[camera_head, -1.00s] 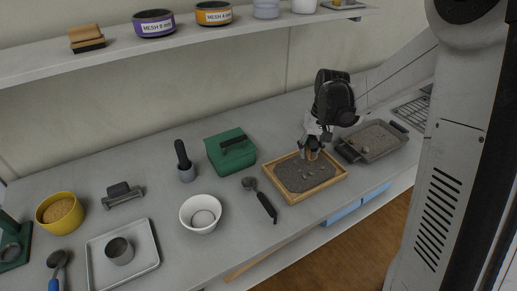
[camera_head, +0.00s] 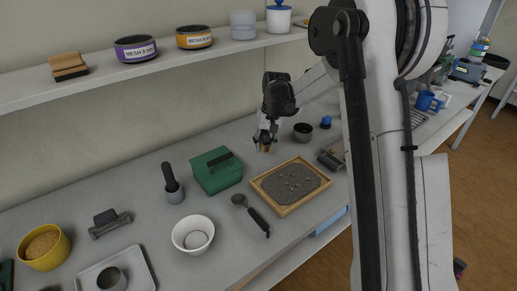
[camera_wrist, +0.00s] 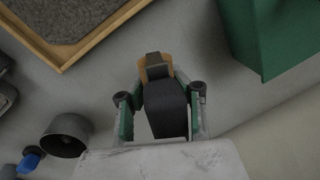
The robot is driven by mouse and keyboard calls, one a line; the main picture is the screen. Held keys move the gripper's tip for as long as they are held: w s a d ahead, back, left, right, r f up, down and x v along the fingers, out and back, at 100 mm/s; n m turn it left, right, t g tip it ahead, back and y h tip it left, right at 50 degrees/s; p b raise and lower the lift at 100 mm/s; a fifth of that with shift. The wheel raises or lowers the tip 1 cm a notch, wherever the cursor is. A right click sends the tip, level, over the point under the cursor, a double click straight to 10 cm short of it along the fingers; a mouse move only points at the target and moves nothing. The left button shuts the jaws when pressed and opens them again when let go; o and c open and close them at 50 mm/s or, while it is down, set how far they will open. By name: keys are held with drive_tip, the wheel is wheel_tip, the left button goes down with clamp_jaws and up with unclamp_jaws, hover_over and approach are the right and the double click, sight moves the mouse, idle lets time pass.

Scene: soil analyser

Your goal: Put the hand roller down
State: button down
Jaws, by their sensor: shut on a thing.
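My gripper (camera_head: 265,141) is above the counter, behind the wood-framed soil tray (camera_head: 278,207) and right of the green box (camera_head: 217,170). In the wrist view my gripper (camera_wrist: 161,100) is shut on the hand roller (camera_wrist: 166,110), a dark piece with a tan, wood-coloured end. In the head view only a small brown bit of the hand roller (camera_head: 266,149) shows between the fingers. The roller lies over bare grey counter (camera_wrist: 215,60), between the tray (camera_wrist: 62,58) and the green box (camera_wrist: 278,35). Whether it touches the counter is unclear.
A dark cup (camera_head: 302,132) and a blue-topped item (camera_head: 325,122) stand to the right. A black-handled scoop (camera_head: 252,214), white bowl (camera_head: 193,234) and mortar with pestle (camera_head: 173,186) are in front and to the left. A shelf (camera_head: 150,66) runs along the wall.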

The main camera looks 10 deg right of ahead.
sight(257, 157)
drive_tip(key=shift+w+a, duration=0.3)
drive_tip(key=shift+w, duration=0.35)
drive_tip(key=shift+w+a, duration=0.25)
drive_tip(key=shift+w, duration=0.35)
drive_tip(key=shift+w+a+f, duration=0.1)
drive_tip(key=shift+w+f, duration=0.15)
drive_tip(key=shift+f, duration=1.5)
drive_tip(key=shift+f, duration=0.4)
drive_tip(key=shift+f+b, duration=0.25)
drive_tip(key=shift+b, duration=0.2)
drive_tip(key=c, duration=1.6)
unclamp_jaws()
drive_tip(key=shift+r, duration=0.1)
